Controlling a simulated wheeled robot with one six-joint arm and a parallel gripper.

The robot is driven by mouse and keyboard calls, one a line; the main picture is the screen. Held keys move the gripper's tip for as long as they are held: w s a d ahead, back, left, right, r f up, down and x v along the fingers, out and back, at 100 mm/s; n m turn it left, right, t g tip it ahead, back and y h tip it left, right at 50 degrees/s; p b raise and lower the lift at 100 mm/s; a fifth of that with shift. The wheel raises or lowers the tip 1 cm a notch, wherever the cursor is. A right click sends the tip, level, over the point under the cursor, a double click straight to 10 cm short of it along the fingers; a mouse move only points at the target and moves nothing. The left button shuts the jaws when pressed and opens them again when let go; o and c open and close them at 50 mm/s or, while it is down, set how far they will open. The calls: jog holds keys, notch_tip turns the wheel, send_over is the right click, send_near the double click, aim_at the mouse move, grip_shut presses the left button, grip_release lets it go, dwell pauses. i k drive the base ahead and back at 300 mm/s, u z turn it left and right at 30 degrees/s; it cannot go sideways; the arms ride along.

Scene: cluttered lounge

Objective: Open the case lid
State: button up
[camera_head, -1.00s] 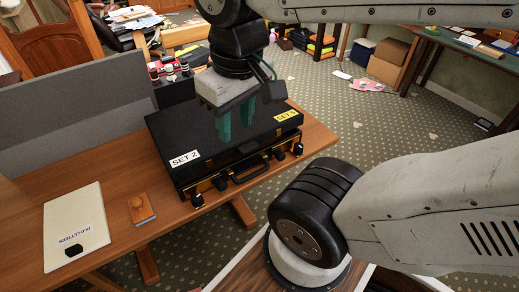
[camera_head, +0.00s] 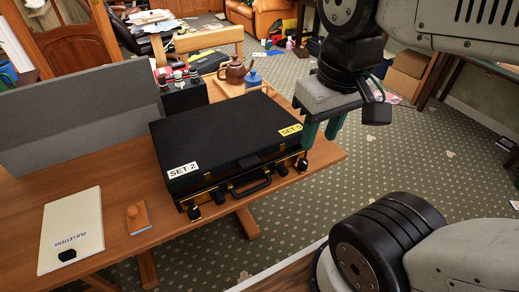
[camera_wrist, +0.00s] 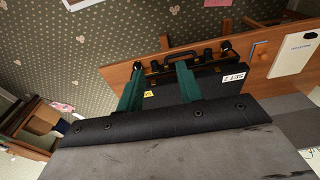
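The black case (camera_head: 225,135) lies on the wooden table with its lid down. It has white "SET 2" and yellow "SET 5" labels, brass trim and a handle (camera_head: 251,188) on its front side. In the wrist view the case (camera_wrist: 200,88) shows behind the fingers, its handle (camera_wrist: 181,57) toward the top. My gripper (camera_head: 320,135) has green fingers and is just right of the case's right end, over or beside the table edge. In the wrist view my gripper (camera_wrist: 158,85) has its fingers apart with nothing held between them.
A grey panel (camera_head: 80,120) stands behind. A teapot (camera_head: 236,70), a blue mug (camera_head: 253,80) and a bottle rack (camera_head: 183,95) stand beyond the case.

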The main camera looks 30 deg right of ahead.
aim_at(192, 147)
jog(key=i, duration=0.4)
jog(key=z, duration=0.6)
jog(key=k, duration=2.8)
jog(key=u, duration=0.55)
jog(key=i, duration=1.7)
